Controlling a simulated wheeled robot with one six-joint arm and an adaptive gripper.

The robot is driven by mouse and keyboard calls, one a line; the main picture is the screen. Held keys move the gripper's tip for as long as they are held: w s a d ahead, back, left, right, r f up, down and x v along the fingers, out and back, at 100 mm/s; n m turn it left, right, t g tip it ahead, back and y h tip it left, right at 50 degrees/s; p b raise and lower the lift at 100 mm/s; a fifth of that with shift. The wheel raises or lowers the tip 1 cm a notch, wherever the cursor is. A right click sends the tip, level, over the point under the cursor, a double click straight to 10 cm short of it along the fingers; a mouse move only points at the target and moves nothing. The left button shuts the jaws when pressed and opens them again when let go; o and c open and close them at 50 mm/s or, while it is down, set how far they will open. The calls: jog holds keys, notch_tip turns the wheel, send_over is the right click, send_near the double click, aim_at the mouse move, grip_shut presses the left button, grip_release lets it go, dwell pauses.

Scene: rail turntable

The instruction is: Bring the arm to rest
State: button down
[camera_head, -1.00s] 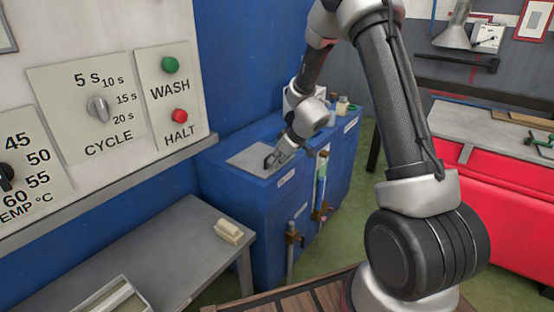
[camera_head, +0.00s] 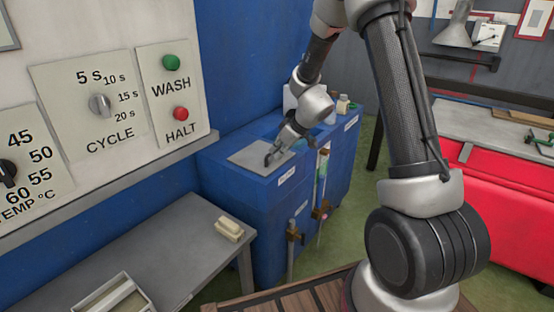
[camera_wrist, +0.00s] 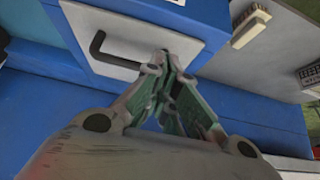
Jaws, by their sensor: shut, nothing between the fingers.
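My arm reaches over the blue cabinet (camera_head: 245,190) in the head view. My gripper (camera_head: 271,157) points down and left just over the grey plate (camera_head: 250,152) on the cabinet's top. In the wrist view my gripper (camera_wrist: 165,62) has its green-sided fingers together at the tips, with nothing between them. A black bent handle (camera_wrist: 108,52) on a pale panel lies just left of the fingertips there. I cannot tell whether the fingertips touch the panel.
A panel with a green WASH button (camera_head: 171,62), a red HALT button (camera_head: 181,114) and a CYCLE knob (camera_head: 99,105) stands at left. A grey table (camera_head: 165,250) below holds a cream brush (camera_head: 228,229). Small bottles (camera_head: 343,104) stand on the cabinet behind my wrist. A red bench (camera_head: 500,215) is at right.

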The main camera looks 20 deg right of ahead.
jog(key=s+d+f+m+g+y, duration=0.1)
jog(key=s+d+f+m, duration=0.15)
jog(key=s, duration=0.35)
jog(key=s+d+f+m+g, duration=0.1)
jog(key=s+d+m, duration=0.15)
jog(key=s, duration=0.35)
jog(key=s+d+r+m+h, duration=0.1)
jog(key=s+d+r+h, duration=0.1)
jog(key=s+r, duration=1)
jog(key=s+d+r+m+h, duration=0.1)
jog(key=s+d+r+h, duration=0.2)
jog(key=s+r, duration=0.9)
notch_tip(320, 180, up, 2)
jog(key=shift+s+r+t, duration=0.2)
jog(key=shift+s+t, duration=0.2)
jog(key=shift+a, duration=0.15)
